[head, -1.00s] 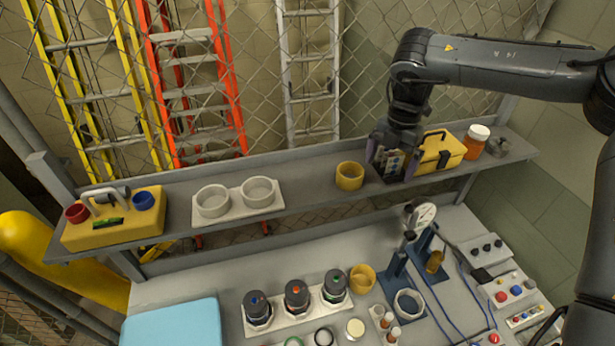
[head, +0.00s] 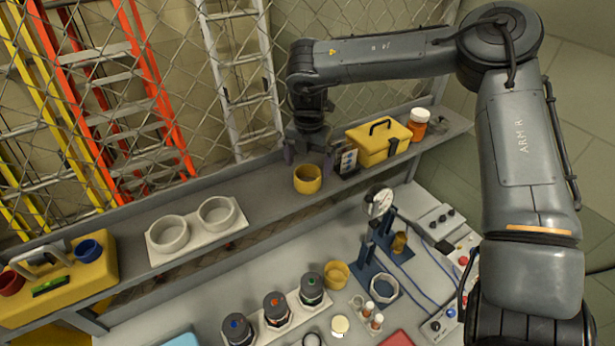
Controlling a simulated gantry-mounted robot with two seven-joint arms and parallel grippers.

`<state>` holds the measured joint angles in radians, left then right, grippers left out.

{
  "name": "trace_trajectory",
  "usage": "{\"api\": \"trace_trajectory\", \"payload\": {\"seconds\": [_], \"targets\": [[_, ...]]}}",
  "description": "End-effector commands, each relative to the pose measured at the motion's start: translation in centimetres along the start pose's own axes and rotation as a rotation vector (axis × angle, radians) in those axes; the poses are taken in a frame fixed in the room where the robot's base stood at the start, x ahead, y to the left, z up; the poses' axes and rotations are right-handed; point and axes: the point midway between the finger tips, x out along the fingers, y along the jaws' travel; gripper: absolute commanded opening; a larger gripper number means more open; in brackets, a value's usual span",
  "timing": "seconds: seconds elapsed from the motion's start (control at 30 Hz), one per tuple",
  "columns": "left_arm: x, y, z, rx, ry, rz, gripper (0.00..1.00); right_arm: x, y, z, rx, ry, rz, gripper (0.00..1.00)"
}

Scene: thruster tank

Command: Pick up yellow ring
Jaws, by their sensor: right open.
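A yellow ring (head: 307,183) stands on the grey shelf, its round opening facing up. My right gripper (head: 308,164) is open and empty, pointing down just behind and above the ring. Its purple-grey fingers show at the ring's back left and back right; whether they touch it I cannot tell. A second, similar yellow ring-like cup (head: 336,275) sits on the bench below. My left gripper is not in view.
A card-like block (head: 346,160), a yellow toolbox (head: 379,142) and an orange jar (head: 418,124) stand right of the ring. A white two-cup holder (head: 195,230) is to its left, with bare shelf between. A chain-link fence rises behind.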

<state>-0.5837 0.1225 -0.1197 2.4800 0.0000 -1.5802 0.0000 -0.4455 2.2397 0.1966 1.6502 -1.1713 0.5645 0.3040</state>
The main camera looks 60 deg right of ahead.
Motion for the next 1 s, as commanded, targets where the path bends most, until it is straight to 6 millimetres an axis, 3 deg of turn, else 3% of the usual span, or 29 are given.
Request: {"api": "trace_trajectory", "payload": {"seconds": [0.13,0.3,0.6,0.93,1.0], "targets": [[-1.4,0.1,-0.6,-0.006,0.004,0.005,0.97,1.7,-0.3,-0.5,-0.001,0.004,-0.005,1.00],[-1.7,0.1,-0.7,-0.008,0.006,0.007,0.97,3.5,-0.2,-0.4,0.001,0.001,-0.002,1.00],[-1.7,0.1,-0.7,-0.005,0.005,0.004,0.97,4.0,-0.2,-0.4,0.000,0.000,0.000,1.00],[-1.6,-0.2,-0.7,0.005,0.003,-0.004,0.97,4.0,-0.2,-0.4,0.000,0.000,-0.001,0.51],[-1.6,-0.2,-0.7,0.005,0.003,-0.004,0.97,4.0,-0.2,-0.4,0.000,0.000,0.000,0.48]]}}
